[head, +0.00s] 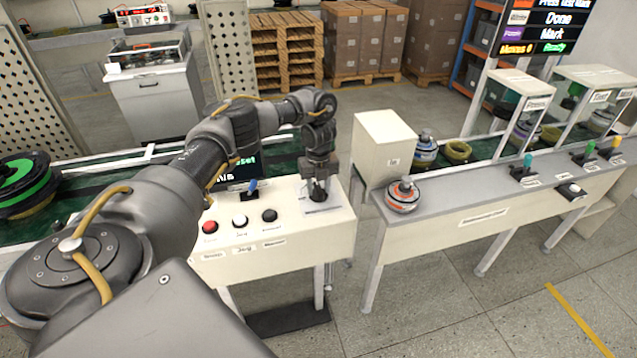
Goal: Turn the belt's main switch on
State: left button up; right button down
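The white control console (290,225) stands in front of the belt (75,228). On its top are a red button (210,227), a white button (239,221), a dark button (269,215) and a blue-tipped lever (252,186). My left arm reaches across from the left, and its gripper (318,193) points down at a pale labelled plate (326,207) on the console's right end. The gripper covers whatever control sits there, so I cannot tell the switch's position, contact or the finger opening. My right gripper is out of view.
A grey bench (450,204) stands to the right with a striped round part (402,195), a white box (382,147) and clear-sided stations with coloured levers. A green-ringed wheel (25,180) lies on the belt at left. Pallets and cartons stand behind. The floor at front right is clear.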

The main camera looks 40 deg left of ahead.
aim_at(318, 187)
pick_arm(q)
notch_tip(318, 187, up, 11)
jog(key=p, duration=0.1)
dwell(0.3)
jog(key=shift+f, duration=0.2)
dwell(0.3)
